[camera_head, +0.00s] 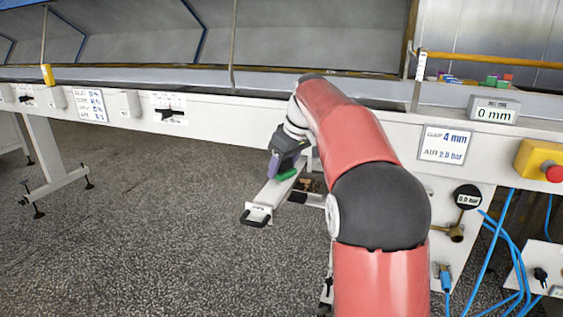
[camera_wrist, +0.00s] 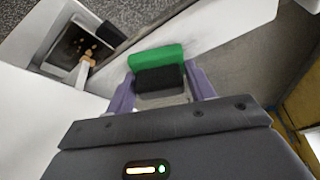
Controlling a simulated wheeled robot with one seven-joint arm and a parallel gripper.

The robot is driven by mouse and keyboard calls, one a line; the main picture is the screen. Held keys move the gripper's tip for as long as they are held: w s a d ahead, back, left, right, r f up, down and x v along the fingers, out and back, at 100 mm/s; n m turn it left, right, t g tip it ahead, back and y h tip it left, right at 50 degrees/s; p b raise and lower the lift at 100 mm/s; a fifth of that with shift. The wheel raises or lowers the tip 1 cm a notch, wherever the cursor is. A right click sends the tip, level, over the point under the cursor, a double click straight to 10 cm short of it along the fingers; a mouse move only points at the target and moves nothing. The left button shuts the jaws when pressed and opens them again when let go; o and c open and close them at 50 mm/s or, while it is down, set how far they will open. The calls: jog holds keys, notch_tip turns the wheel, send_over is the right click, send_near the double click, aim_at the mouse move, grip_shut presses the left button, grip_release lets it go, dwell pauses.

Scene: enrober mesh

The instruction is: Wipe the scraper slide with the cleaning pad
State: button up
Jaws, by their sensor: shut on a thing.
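The cleaning pad, a green block (camera_head: 287,175) with a black back, sits between the purple fingers of my gripper (camera_head: 277,165). In the wrist view my gripper (camera_wrist: 161,78) is shut on the black part, and the green face (camera_wrist: 157,56) points away from the palm. The scraper slide (camera_head: 264,201) appears as a long pale bar with a black handle, sticking out from under the machine. In the head view the pad overlaps its upper part; I cannot tell whether they touch. My gripper hides part of the bar.
A small tray with brown crumbs (camera_wrist: 75,52) lies beside the bar. The long white machine beam (camera_head: 215,119) runs above the work area. A yellow box with a red button (camera_head: 538,160) and blue hoses (camera_head: 489,256) are at the right. The speckled floor at left is mostly clear.

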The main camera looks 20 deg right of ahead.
aim_at(269, 188)
jog(key=shift+w+d+p, duration=0.4)
jog(key=shift+w+p, duration=0.1)
jog(key=shift+p, duration=0.2)
jog(key=shift+w+d+f, duration=0.15)
jog(key=shift+w+d, duration=0.1)
jog(key=shift+w, duration=0.15)
jog(key=shift+w+d, duration=0.75)
jog(key=shift+w, duration=0.25)
jog(key=shift+w+d+r, duration=0.35)
jog(key=shift+r, duration=0.2)
jog(key=shift+w+a+r, duration=0.1)
jog(key=shift+a, duration=0.6)
jog(key=shift+s+d+b, duration=0.25)
jog(key=shift+d+b, duration=0.2)
jog(key=shift+b, duration=0.2)
jog(key=shift+s+f+b, duration=0.25)
jog(key=shift+f+b, duration=0.05)
jog(key=shift+b, duration=0.15)
jog(key=shift+s+r, duration=0.1)
jog(key=shift+s, duration=0.2)
jog(key=shift+s+a+b, duration=0.45)
jog(key=shift+a+b, duration=0.05)
jog(key=shift+b, duration=0.05)
jog(key=shift+s+a+f+b, duration=0.25)
jog(key=shift+s+a+b, duration=0.65)
jog(key=shift+s+a, duration=0.35)
